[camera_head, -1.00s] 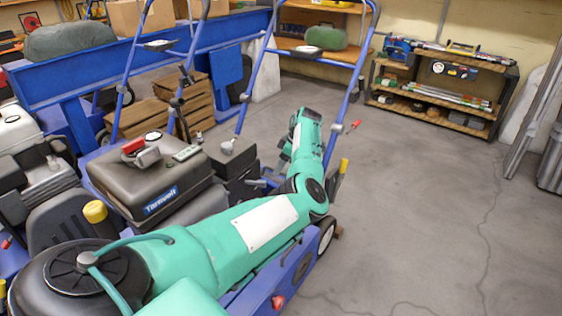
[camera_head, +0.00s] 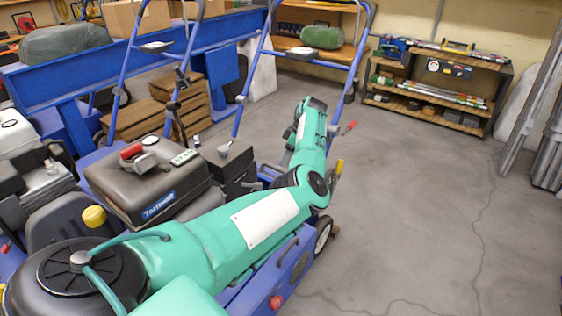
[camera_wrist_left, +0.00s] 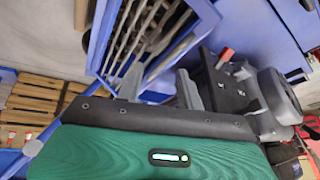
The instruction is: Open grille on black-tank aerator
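The black-tank aerator (camera_head: 140,190) stands left of centre in the head view, with a dark tank and blue handlebars. My left arm reaches across in front of it, and its gripper end is largely hidden behind the arm's own links. In the left wrist view, my left gripper (camera_wrist_left: 159,76) has two grey fingers standing apart with nothing seen between them. Beyond the fingertips is a blue frame with grey slats (camera_wrist_left: 150,35), which looks like the grille. I cannot tell whether the fingers touch it. My right gripper is not in view.
Wooden crates (camera_head: 130,118) and a blue bench (camera_head: 60,75) stand behind the aerator. A low shelf (camera_head: 438,88) with tools is by the back wall, and metal posts (camera_head: 535,95) lean at the right. The concrete floor (camera_head: 420,220) at right is clear.

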